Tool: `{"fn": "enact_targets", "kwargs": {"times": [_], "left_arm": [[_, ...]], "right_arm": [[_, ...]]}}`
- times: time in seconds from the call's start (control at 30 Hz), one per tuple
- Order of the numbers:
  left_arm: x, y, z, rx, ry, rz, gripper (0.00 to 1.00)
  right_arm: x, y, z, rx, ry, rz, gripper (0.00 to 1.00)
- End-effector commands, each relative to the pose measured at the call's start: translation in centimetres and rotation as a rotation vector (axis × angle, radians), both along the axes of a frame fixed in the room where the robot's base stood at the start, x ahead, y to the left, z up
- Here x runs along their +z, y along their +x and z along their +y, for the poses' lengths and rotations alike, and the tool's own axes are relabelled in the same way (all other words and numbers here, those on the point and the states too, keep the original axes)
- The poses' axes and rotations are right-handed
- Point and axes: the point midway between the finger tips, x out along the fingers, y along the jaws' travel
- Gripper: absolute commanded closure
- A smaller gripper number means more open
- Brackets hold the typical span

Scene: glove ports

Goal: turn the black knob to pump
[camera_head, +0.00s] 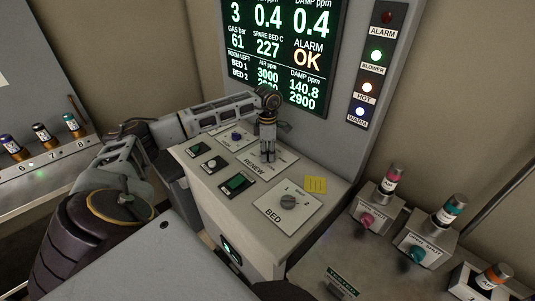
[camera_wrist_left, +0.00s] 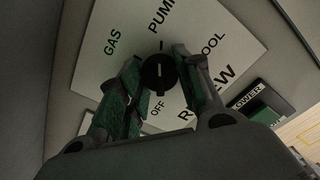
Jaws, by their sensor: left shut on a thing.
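In the left wrist view, the black knob (camera_wrist_left: 158,73) sits on a pale plate (camera_wrist_left: 95,65) marked GAS, PUMP, COOL and OFF, with RENEW below. A pale line on the knob runs roughly along the PUMP–OFF direction; I cannot tell which end is the pointer. My left gripper (camera_wrist_left: 160,80) has a finger on each side of the knob and is shut on it. In the head view, my left gripper (camera_head: 267,157) points down at the RENEW plate (camera_head: 285,163) and hides the knob. My right gripper is not in view.
Another grey knob sits on the BED plate (camera_head: 303,210), near a yellow note (camera_head: 315,184). A display (camera_head: 285,60) reading OK and a column of lamps (camera_head: 370,70) stand behind. Capped posts (camera_head: 390,180) stand at right.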

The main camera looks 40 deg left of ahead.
Motion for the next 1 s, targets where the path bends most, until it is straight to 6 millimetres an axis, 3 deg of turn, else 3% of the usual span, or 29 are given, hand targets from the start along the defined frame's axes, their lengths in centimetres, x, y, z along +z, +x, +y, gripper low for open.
{"fn": "enact_targets", "kwargs": {"times": [0.23, 0.67, 0.7, 0.87, 1.0], "left_arm": [[0.1, 0.0, 0.0, -0.065, 0.000, -0.003, 0.89], [0.1, 0.0, 0.0, -0.075, -0.001, -0.002, 0.89], [0.1, 0.0, 0.0, -0.075, -0.001, -0.002, 0.63], [0.1, 0.0, 0.0, -0.075, 0.000, -0.001, 0.42], [0.0, 0.0, 0.0, -0.075, -0.001, -0.001, 0.42]], "right_arm": [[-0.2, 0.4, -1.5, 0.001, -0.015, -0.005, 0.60], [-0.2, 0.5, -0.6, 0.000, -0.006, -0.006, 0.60], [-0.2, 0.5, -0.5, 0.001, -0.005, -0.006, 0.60], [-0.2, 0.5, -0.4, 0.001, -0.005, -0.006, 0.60], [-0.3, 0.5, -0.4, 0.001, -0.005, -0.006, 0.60]]}}
